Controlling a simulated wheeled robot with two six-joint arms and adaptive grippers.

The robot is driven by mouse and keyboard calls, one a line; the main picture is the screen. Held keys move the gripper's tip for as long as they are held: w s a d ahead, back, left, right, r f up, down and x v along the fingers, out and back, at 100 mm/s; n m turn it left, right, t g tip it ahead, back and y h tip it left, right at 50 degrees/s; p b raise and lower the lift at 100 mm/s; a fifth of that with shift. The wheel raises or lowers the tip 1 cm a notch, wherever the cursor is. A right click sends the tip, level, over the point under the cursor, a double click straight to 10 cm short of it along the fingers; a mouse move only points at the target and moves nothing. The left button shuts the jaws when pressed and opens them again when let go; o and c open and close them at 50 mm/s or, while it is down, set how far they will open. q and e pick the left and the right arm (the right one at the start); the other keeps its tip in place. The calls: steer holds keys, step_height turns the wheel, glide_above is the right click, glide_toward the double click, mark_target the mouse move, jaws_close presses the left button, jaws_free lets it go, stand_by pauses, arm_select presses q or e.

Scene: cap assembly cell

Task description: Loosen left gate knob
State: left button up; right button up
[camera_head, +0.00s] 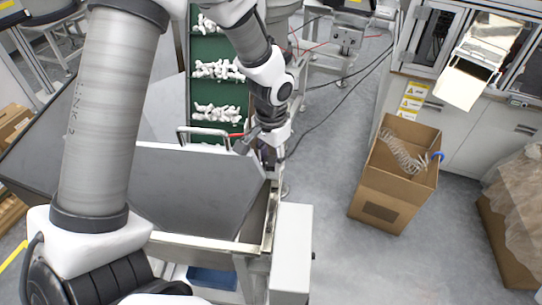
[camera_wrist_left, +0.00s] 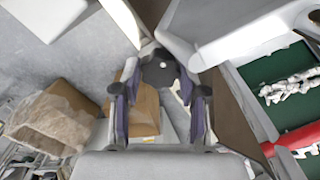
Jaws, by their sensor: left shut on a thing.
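The left gate knob (camera_wrist_left: 161,71) is a dark, round, lobed knob with a small pale centre, in the upper middle of the left wrist view. My left gripper (camera_wrist_left: 159,100) has a finger on each side of the knob and is shut on it. In the head view my left gripper (camera_head: 259,145) is at the right end of the grey hopper's upper edge. There the wrist and fingers mostly hide the knob. The grey sloped hopper panel (camera_head: 200,185) is just below and left of the gripper. My right gripper is in neither view.
A green conveyor (camera_head: 217,97) carrying white parts rises behind the hopper. A metal handle with a red bar (camera_head: 236,134) is close to the gripper's left. An open cardboard box (camera_head: 396,180) with a clear coil stands on the floor at right. Floor between is mostly clear, with cables.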

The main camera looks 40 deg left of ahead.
mark_target(271, 161)
arm_select(q)
steer(key=shift+s+f+n, duration=0.1)
steer(key=shift+n, duration=1.2)
steer(key=o, duration=1.1)
steer(key=shift+o, duration=0.2)
steer(key=shift+r, duration=0.25)
step_height(271, 161, up, 12)
steer(key=shift+w+f, duration=0.2)
steer(key=shift+f, duration=0.05)
steer(key=shift+s, duration=0.1)
